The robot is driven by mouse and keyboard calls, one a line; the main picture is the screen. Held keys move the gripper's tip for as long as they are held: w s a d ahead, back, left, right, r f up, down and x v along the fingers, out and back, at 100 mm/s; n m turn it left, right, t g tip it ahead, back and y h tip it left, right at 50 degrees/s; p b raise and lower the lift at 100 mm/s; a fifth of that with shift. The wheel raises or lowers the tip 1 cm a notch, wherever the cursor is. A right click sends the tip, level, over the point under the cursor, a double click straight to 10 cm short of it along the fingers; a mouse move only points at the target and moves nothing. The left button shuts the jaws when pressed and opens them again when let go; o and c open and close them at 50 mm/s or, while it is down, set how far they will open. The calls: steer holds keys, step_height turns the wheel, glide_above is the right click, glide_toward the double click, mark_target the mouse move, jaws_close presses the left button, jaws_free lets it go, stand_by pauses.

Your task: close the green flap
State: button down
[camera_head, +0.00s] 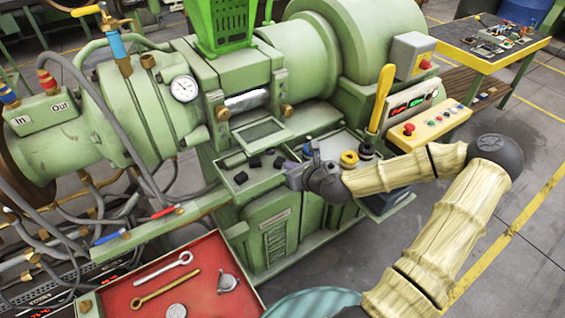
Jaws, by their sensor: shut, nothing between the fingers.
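The green extruder (330,60) fills the middle of the view. Below its silver bar (246,100) a green-framed panel, which looks like the green flap (259,131), stands out from the body in a lowered, open position. My gripper (292,174) is at the front of the machine, over the edge of the shelf with small dark parts. It is below and to the right of the flap, apart from it. Its fingers are small in view; it is shut and holds nothing.
A yellow lever (381,98) and a yellow control box (430,125) with a red button stand to the right of my gripper. A red tray (205,262) with wrenches is at the lower left. Hoses and cables crowd the left side. Open floor lies at the right.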

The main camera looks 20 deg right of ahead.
mark_target(263, 139)
steer(key=p+x, duration=0.1)
steer(key=x, duration=0.8)
steer(key=shift+w+a+f, duration=0.15)
steer(key=shift+w+f, duration=0.05)
steer(key=shift+w, duration=0.05)
steer(key=shift+r, duration=0.1)
